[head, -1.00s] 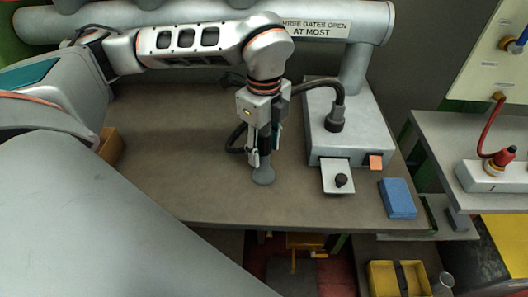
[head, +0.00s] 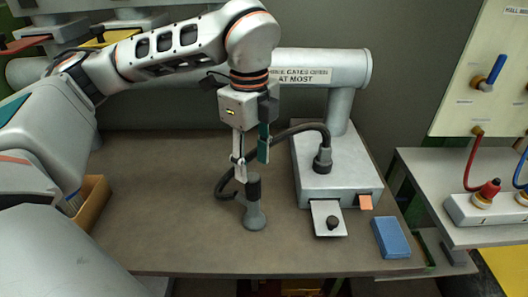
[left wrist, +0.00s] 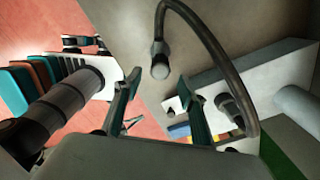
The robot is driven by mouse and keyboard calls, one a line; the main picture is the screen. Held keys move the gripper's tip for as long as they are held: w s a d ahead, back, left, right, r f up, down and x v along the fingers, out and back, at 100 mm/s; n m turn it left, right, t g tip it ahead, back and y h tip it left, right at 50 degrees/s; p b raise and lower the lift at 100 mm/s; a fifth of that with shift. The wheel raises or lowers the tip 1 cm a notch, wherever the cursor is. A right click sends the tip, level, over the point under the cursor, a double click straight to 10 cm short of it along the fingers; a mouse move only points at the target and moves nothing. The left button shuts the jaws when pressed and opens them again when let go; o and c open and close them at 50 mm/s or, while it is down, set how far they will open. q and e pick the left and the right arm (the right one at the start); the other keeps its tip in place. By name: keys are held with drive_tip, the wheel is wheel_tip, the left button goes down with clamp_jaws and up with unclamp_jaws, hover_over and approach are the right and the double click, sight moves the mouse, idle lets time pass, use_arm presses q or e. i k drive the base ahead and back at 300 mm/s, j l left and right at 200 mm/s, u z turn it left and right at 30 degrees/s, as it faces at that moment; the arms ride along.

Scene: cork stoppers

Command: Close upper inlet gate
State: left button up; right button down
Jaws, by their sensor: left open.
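A white plate (head: 322,210) with a black knob (head: 332,223) sticks out of the front of a grey box (head: 320,176) on the bench. It looks like a slide gate; no label shows that it is the upper inlet one. My left gripper (head: 250,170) is open and empty, pointing down left of the box. Below it a hose nozzle (head: 255,216) with a black grip stands upright on the bench. In the left wrist view the open jaws (left wrist: 158,100) show near the nozzle (left wrist: 160,63). My right gripper is not in view.
A black hose (head: 285,134) loops from the nozzle to the box. An orange tab (head: 365,202) and blue block (head: 391,238) are right of the plate. A pipe (head: 355,70) reads "gates open at most".

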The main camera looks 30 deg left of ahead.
sight(328, 221)
drive_tip(key=k, duration=1)
